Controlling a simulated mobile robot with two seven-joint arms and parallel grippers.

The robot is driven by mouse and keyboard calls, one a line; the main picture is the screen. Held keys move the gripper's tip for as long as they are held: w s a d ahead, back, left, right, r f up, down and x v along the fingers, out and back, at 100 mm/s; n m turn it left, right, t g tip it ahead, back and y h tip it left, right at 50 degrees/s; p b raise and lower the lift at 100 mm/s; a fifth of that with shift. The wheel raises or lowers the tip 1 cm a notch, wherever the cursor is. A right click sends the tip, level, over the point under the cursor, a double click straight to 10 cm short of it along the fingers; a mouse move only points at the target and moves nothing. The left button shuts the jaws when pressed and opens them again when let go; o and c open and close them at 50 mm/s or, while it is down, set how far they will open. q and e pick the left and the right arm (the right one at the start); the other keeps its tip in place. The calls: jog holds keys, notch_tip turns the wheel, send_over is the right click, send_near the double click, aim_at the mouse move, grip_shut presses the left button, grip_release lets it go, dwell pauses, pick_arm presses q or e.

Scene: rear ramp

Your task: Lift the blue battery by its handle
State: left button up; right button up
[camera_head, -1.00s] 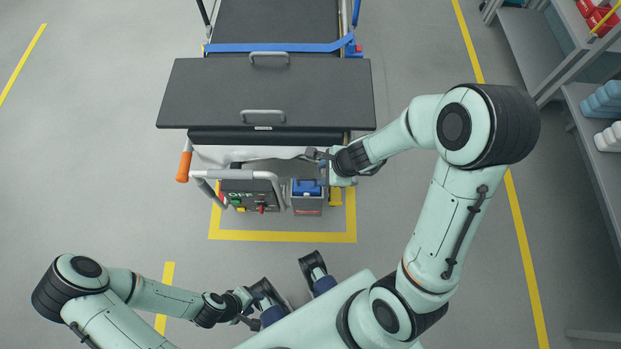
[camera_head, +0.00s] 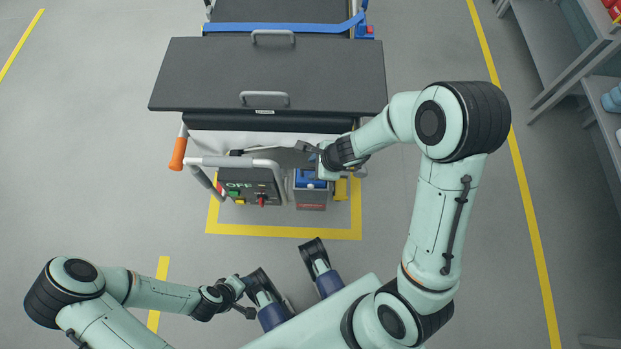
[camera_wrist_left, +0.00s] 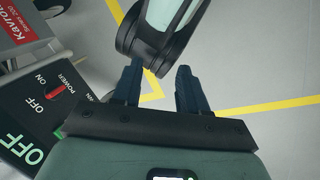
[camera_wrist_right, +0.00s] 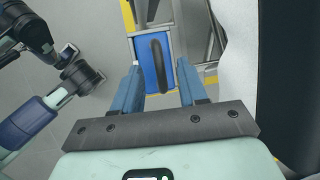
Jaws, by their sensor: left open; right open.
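My left gripper (camera_head: 240,311) is open and empty, low and left, away from the battery.
The control panel (camera_head: 250,187), reading OFF, sits left of the battery under a grey rail. A dark ramp board (camera_head: 265,75) with two handles lies behind. A yellow floor outline (camera_head: 285,231) surrounds the spot. Shelving (camera_head: 560,65) stands right. The floor at left is open.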

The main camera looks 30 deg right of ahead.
aim_at(301, 180)
jog(key=shift+b+x, duration=0.5)
jog(key=shift+x, duration=0.7)
pick_arm(q)
jog(key=shift+w+a+f+t, duration=0.2)
jog(key=shift+w+a+f, duration=0.1)
jog(key=shift+w+f, duration=0.25)
jog(key=shift+w+a+f+t, duration=0.2)
jog(key=shift+w+a+f, duration=0.15)
jog(key=shift+w, duration=0.3)
pick_arm(e)
grip_shut()
jog(key=shift+r, duration=0.1)
